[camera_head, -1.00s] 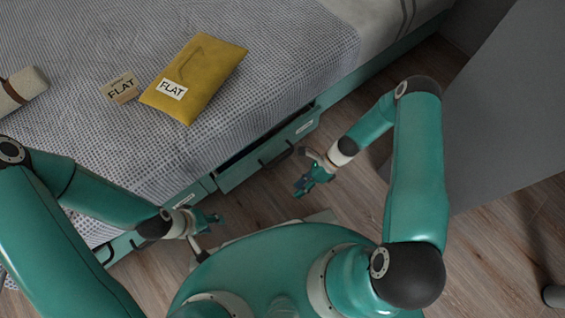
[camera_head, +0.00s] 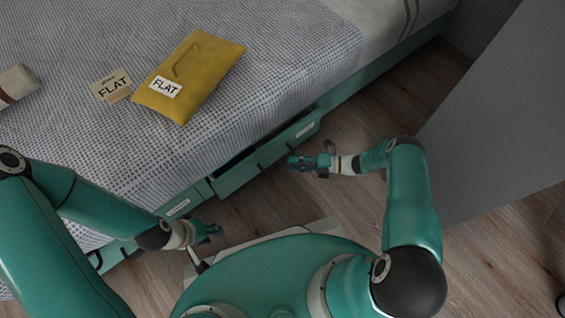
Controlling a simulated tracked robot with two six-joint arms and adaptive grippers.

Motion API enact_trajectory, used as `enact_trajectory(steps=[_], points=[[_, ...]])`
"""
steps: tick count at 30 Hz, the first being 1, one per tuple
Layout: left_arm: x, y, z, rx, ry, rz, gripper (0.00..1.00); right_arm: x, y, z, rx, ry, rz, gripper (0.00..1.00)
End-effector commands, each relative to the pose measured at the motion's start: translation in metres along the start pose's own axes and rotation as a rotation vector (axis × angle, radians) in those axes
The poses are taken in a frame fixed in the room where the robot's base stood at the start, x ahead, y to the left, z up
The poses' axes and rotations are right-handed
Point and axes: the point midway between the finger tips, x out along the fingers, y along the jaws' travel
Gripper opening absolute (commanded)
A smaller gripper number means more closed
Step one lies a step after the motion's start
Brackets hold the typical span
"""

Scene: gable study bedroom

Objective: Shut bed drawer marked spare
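A teal bed drawer (camera_head: 237,178) under the bed's side stands partly pulled out, with a dark gap showing along its top. It has a dark handle and a small white label (camera_head: 305,130) too small to read, so I cannot confirm it says spare. My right gripper (camera_head: 296,162) is just in front of the drawer, close to its handle, and seems apart from the front. Its fingers are too small to tell open from shut. My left gripper (camera_head: 216,231) is low near the left drawer front and my base; its fingers are also unclear.
Another labelled drawer front (camera_head: 178,207) is to the left, partly hidden by my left arm. On the bed (camera_head: 260,60) lie a yellow pouch (camera_head: 200,75) and a card (camera_head: 112,84), both marked FLAT. A grey panel (camera_head: 500,120) stands at right. Wooden floor (camera_head: 350,110) is clear between.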

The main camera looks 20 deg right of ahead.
Motion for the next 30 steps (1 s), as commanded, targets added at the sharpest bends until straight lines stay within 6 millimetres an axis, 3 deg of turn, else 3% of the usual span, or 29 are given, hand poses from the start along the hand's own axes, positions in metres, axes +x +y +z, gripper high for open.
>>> enact_trajectory(steps=[3, 9, 20, 27, 30], points=[[0.002, -0.001, 0.000, 0.000, 0.000, 0.000, 0.40, 0.022, -0.001, -0.001, -0.001, 0.004, -0.001, 0.38], [0.004, -0.002, 0.000, 0.000, 0.000, 0.000, 0.40, 0.042, -0.001, 0.000, -0.002, 0.001, -0.002, 0.38], [0.004, -0.001, 0.000, 0.000, 0.000, 0.000, 0.40, 0.046, 0.000, 0.000, -0.002, 0.000, -0.002, 0.38], [0.004, -0.002, 0.000, 0.000, 0.000, 0.000, 0.40, 0.045, 0.000, 0.000, -0.002, -0.001, -0.003, 0.00], [0.004, -0.002, 0.000, 0.000, 0.000, 0.000, 0.40, 0.045, -0.001, 0.000, -0.001, -0.001, -0.003, 0.00]])
